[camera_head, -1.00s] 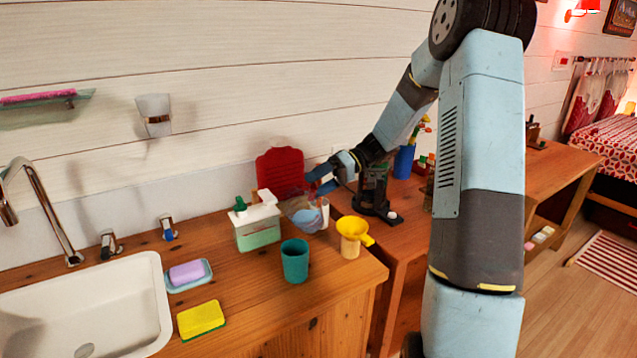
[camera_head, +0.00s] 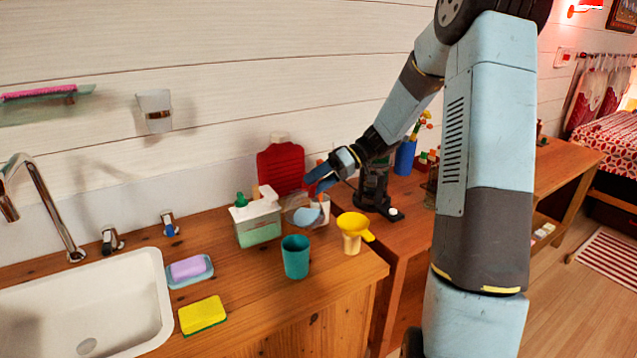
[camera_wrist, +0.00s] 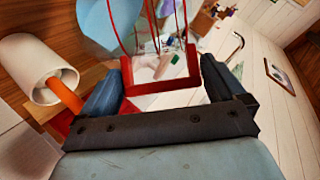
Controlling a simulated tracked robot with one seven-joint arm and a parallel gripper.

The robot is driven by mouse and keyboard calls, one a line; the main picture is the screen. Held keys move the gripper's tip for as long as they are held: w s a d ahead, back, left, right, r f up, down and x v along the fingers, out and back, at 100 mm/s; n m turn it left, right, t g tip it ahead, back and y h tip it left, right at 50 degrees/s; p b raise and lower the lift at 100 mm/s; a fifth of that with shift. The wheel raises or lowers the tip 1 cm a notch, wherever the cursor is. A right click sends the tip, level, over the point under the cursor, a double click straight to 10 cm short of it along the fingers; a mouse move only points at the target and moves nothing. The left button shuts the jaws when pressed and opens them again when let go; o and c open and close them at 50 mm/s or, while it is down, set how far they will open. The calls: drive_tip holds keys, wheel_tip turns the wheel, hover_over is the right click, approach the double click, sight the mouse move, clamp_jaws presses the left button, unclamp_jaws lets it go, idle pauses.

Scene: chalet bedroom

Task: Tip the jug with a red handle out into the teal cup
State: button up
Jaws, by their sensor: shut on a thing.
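The jug (camera_head: 297,212) is clear with something pale blue showing in it, behind the teal cup on the wooden counter. My gripper (camera_head: 318,181) is above and right of it, shut on its red handle (camera_wrist: 160,84), which sits between my fingers in the wrist view. Whether the jug touches the counter cannot be told. The teal cup (camera_head: 295,259) stands upright and open on the counter, in front of the jug and apart from it. The cup's inside bottom is hidden.
A green-and-white bottle box (camera_head: 257,222) stands left of the jug, and a yellow funnel-like thing (camera_head: 352,234) right of the cup. A red bottle (camera_head: 281,168) leans behind. A yellow sponge (camera_head: 202,315), soap dish (camera_head: 190,270) and white sink (camera_head: 90,300) lie left. Counter before the cup is clear.

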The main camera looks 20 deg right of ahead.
drive_tip(key=shift+n+t+h, duration=0.8)
drive_tip(key=shift+t, duration=0.1)
drive_tip(key=shift+s+a+r, duration=0.2)
drive_tip(key=shift+s+r, duration=0.15)
drive_tip(key=shift+r, duration=0.25)
drive_tip(key=shift+s+a+r, duration=0.15)
drive_tip(key=shift+s+r, duration=0.2)
drive_tip(key=shift+r, duration=0.3)
drive_tip(key=shift+s+a+r, duration=0.2)
drive_tip(key=shift+s+r, duration=0.15)
drive_tip(key=shift+r, duration=0.25)
drive_tip(key=shift+s+a+r+n+t+h, duration=0.3)
drive_tip(key=shift+s+a+r+t, duration=0.1)
drive_tip(key=shift+s+r, duration=0.25)
drive_tip(key=shift+s+a+r+n+t+h, duration=0.3)
drive_tip(key=shift+s+r+t, duration=0.1)
drive_tip(key=shift+s+r, duration=0.2)
drive_tip(key=shift+s+a+r+n+t+h, duration=0.15)
drive_tip(key=shift+s+a+r+n+t, duration=0.15)
drive_tip(key=shift+s, duration=0.2)
drive_tip(key=shift+s+a+r+n+t+h, duration=0.2)
drive_tip(key=shift+s+a+r+t, duration=0.1)
drive_tip(key=shift+s, duration=0.2)
drive_tip(key=shift+s+a+r+n+t+h, duration=0.2)
drive_tip(key=shift+s+r+t, duration=0.1)
drive_tip(key=shift+s, duration=0.2)
